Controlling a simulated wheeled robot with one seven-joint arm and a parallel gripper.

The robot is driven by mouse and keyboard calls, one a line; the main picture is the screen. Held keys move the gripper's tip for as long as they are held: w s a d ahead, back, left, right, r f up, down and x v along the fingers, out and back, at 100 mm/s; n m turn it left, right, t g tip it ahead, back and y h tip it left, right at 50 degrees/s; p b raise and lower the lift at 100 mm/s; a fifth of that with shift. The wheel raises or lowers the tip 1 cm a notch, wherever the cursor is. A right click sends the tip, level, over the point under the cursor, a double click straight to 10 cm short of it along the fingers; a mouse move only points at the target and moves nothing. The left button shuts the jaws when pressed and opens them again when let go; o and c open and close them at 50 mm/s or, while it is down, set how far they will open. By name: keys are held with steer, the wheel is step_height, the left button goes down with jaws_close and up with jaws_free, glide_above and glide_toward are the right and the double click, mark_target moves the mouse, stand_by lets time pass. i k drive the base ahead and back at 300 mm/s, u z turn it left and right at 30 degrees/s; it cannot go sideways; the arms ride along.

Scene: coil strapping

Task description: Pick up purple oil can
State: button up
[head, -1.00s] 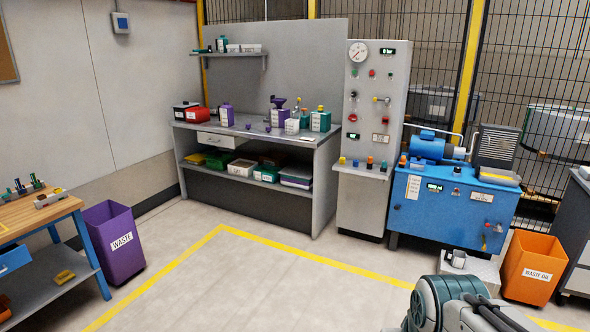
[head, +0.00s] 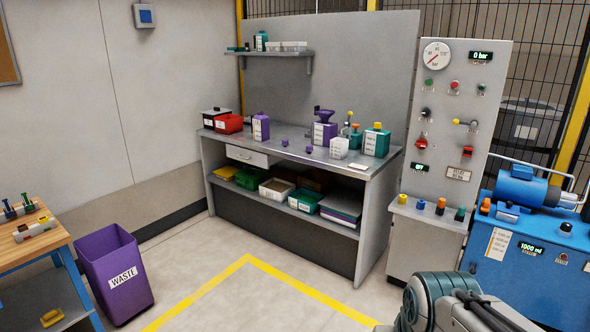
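Two purple containers stand on the grey workbench (head: 290,136) against the back wall. One is a plain purple can (head: 261,128) with a white label, left of centre on the bench top. The other is a purple can with a funnel-like top (head: 323,133) and a white label, further right. I cannot tell for sure which of them is the oil can. Both stand upright. Part of my arm shows at the bottom right, well in front of the bench. My gripper is not in view.
Beside the purple cans are a white jug (head: 340,148), a green can (head: 377,142) and a red box (head: 228,123). A purple waste bin (head: 115,275) stands left. A control panel (head: 450,130) and blue machine (head: 535,260) stand right. Floor before the bench is clear.

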mark_target(260, 123)
steer(key=u, duration=0.25)
steer(key=i, duration=2.05)
steer(key=u, duration=0.55)
steer(key=i, duration=1.95)
steer(key=u, duration=0.25)
steer(key=i, duration=1.4)
steer(key=u, duration=0.1)
